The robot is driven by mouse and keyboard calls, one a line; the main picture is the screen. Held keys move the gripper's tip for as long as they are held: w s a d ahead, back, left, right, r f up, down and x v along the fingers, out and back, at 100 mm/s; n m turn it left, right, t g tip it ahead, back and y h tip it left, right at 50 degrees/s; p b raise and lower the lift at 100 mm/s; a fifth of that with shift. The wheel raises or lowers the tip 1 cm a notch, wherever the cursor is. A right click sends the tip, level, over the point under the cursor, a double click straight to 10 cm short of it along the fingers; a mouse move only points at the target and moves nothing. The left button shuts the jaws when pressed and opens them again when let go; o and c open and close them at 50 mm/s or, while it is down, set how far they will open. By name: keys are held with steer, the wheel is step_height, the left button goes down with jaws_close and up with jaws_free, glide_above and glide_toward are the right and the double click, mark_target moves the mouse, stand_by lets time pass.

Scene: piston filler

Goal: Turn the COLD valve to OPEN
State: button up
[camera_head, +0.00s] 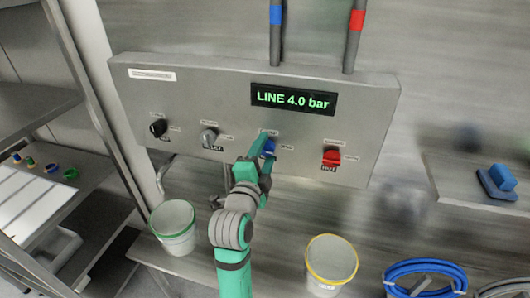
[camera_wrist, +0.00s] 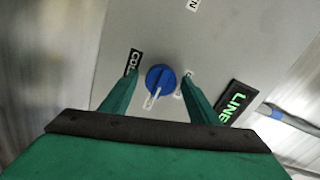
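The COLD valve is a blue knob (camera_wrist: 160,79) on the grey panel, beside a black label reading COL (camera_wrist: 133,62), the rest covered by a finger. In the wrist view the knob lies between my gripper's two fingertips (camera_wrist: 158,76), with gaps on both sides. A pale pointer sticks out from the knob toward the palm. In the head view the blue knob (camera_head: 269,147) is partly hidden by my gripper (camera_head: 262,158), which is at the panel. My gripper is open and holds nothing. Small lettering right of the knob is partly hidden by the right finger.
A red HOT knob (camera_head: 331,157) is to the right on the panel; a grey knob (camera_head: 209,137) and a black knob (camera_head: 158,128) are left. The display (camera_head: 293,99) reads LINE 4.0 bar. A green-rimmed bucket (camera_head: 173,227) and a yellow-rimmed bucket (camera_head: 331,262) stand below.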

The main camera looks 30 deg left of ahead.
steer(key=v, duration=1.1)
steer(key=shift+w, duration=0.1)
stand_by(0.4)
steer(key=s+d+f+n+g, duration=0.1)
steer(key=s+d+f+n, duration=0.25)
steer(key=d+f, duration=0.6)
steer(key=s+d+f+n, duration=0.3)
steer(key=d+f+n, duration=0.25)
steer(key=f, duration=0.65)
steer(key=s+d+f+n+h, duration=0.1)
steer(key=s+d+f, duration=0.1)
steer(key=s+d, duration=0.2)
steer(key=s+d+f+n+h, duration=0.1)
steer(key=s+d, duration=0.3)
steer(key=s, duration=0.7)
steer(key=s+d+f+n+g+h, duration=0.1)
steer(key=s+d+f+h, duration=0.1)
steer(key=s+d, duration=0.3)
steer(key=shift+s+f+h, duration=0.3)
steer(key=shift+s+f, duration=0.45)
steer(key=shift+s, duration=0.5)
steer(key=shift+c, duration=0.6)
